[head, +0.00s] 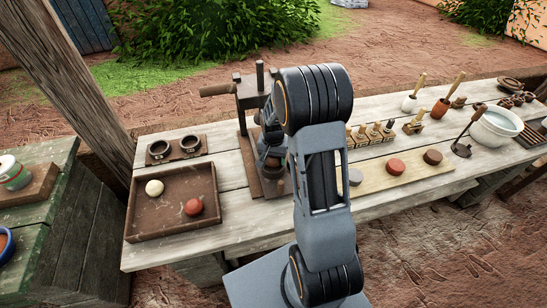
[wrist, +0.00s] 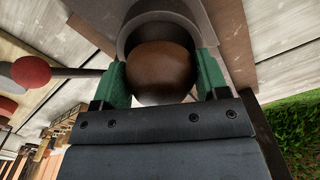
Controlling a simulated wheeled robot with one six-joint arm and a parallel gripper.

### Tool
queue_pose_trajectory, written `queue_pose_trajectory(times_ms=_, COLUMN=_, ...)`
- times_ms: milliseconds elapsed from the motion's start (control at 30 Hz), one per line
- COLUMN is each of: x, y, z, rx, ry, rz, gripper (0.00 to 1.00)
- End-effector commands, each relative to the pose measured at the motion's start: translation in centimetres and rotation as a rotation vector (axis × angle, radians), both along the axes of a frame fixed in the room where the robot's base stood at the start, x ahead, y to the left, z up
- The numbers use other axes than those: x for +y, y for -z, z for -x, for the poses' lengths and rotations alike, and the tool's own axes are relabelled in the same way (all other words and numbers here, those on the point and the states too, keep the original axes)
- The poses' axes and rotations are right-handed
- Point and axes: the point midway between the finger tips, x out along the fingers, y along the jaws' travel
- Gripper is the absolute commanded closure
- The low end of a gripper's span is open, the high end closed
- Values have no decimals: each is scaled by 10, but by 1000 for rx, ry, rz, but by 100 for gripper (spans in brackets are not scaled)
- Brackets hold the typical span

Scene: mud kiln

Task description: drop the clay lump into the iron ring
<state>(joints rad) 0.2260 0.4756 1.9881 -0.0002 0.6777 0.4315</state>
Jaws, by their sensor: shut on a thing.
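A dark brown clay lump (wrist: 160,72) is held between the two green fingers of my gripper (wrist: 162,84) in the wrist view. A round grey wall, seemingly the iron ring (wrist: 135,35), curves around the far side of the lump. I cannot tell whether the lump is inside its rim or just above it. In the head view my arm covers most of my gripper (head: 273,160), which is low at the wooden press (head: 252,95). The lump is hidden there.
A brown tray (head: 140,225) at the left holds a cream lump (head: 154,188) and a red lump (head: 194,207). Behind it is a board with two dark round cups (head: 160,150). Coloured discs (head: 396,167), stamps (head: 375,133) and a white bowl (head: 497,127) stand to the right.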

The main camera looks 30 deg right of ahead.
Motion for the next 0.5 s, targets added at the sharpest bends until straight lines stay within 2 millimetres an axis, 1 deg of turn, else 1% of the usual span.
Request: queue_pose_trajectory(times_ms=500, x=0, y=6, z=0, rx=0, ry=0, rz=0, gripper=62)
